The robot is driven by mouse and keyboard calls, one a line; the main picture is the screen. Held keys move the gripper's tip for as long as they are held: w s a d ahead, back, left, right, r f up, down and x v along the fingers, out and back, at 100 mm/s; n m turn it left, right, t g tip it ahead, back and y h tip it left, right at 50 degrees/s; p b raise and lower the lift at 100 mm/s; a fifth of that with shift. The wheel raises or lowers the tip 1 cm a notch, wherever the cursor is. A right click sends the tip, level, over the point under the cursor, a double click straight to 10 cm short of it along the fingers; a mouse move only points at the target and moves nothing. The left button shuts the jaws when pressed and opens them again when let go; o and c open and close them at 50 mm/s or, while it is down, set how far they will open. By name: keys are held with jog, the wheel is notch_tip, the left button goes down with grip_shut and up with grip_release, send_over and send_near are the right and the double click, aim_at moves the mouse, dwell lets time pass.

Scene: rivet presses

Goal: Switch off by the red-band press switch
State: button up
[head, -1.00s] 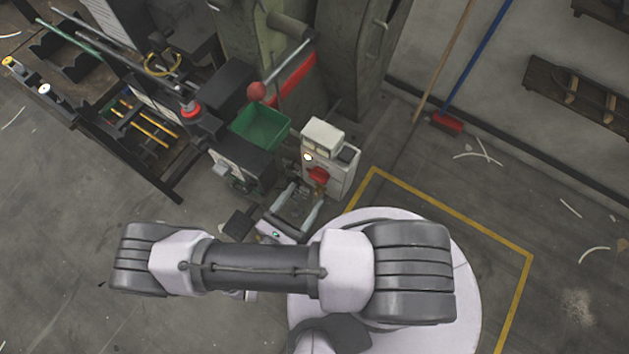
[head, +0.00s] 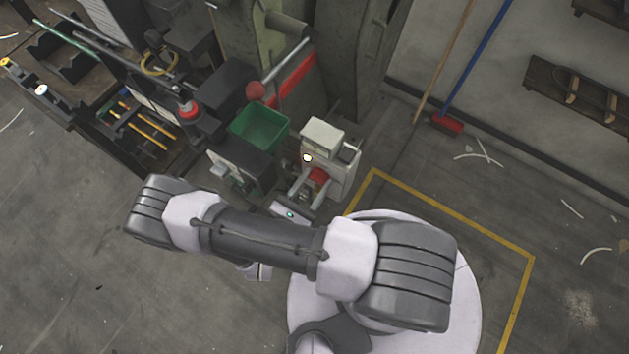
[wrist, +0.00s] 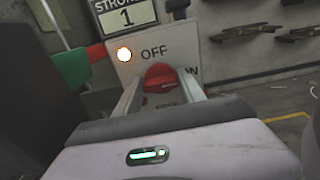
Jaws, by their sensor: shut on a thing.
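The red rotary switch (wrist: 160,78) sits on the pale front panel of the switch box (head: 334,180). In the wrist view the word OFF stands above the knob, and part of a second label ending in N shows at its right. A lamp (wrist: 124,54) glows at the panel's upper left. My gripper (wrist: 162,88) has one finger on each side of the red knob and is shut on it. In the head view the red knob (head: 319,175) shows between the fingers. The press with the red band (head: 290,82) stands behind the box.
A green bin (head: 260,128) stands left of the switch box. A lever with a red ball (head: 256,91) rises above it. A counter reading STROKES 1 (wrist: 126,17) tops the panel. Yellow floor lines (head: 450,217) mark clear floor at the right.

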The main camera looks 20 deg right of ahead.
jog(key=n+b, duration=0.1)
jog(key=n, duration=0.8)
jog(key=shift+w+a+f+b, duration=0.1)
jog(key=shift+b, duration=0.2)
jog(key=n, duration=0.5)
jog(key=shift+f+n+b, duration=0.1)
jog(key=shift+n+b, duration=0.25)
jog(key=shift+n, duration=1.55)
jog(key=o, duration=1.4)
jog(key=shift+c, duration=0.2)
